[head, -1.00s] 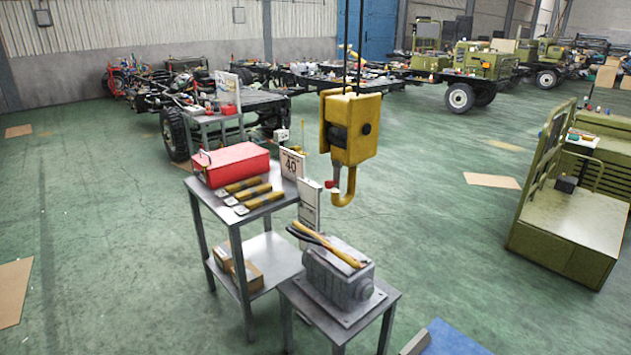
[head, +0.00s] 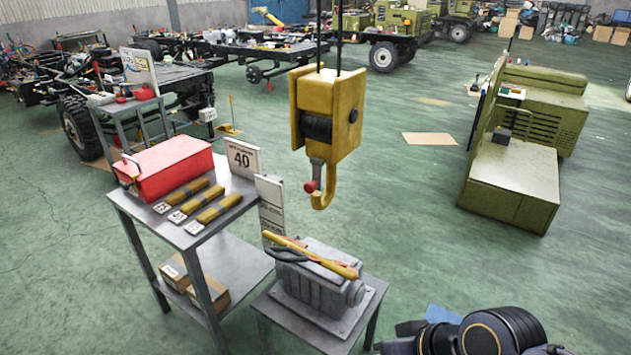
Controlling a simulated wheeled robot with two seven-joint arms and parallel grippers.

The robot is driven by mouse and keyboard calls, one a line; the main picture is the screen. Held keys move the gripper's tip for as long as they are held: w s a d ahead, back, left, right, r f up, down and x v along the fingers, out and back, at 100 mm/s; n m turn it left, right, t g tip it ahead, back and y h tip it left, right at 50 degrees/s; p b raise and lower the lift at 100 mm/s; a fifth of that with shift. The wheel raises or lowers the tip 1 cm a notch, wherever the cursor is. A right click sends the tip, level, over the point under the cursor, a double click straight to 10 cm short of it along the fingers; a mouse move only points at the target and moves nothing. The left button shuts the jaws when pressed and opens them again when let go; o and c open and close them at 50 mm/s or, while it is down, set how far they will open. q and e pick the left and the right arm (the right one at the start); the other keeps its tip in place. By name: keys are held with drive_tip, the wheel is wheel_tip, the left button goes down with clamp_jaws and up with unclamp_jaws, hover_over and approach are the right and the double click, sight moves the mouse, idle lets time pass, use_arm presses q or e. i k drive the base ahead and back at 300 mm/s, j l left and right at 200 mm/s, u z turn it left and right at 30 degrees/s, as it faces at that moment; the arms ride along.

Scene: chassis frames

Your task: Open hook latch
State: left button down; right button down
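In the head view, a yellow crane hook block (head: 328,112) hangs from two cables above the floor. Its yellow hook (head: 324,190) points down with the tip at the left. A small latch with a red knob (head: 311,186) sits at the hook's throat. The latch looks closed across the throat, but it is small. My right arm shows at the bottom right, below and right of the hook and well apart from it. I cannot make out the gripper fingers there. My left gripper is not in view.
A metal table (head: 182,236) left of the hook holds a red toolbox (head: 168,167), several yellow-brown straps and a "40" sign (head: 242,159). A lower stand (head: 268,309) bears a grey gearbox (head: 318,280) with a yellow-handled tool on top.

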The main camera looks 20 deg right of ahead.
sight(310, 187)
drive_tip(key=i+l, duration=0.25)
drive_tip(key=i, duration=0.15)
drive_tip(key=i+l, duration=0.3)
drive_tip(key=i+z, duration=0.05)
drive_tip(key=i, duration=0.05)
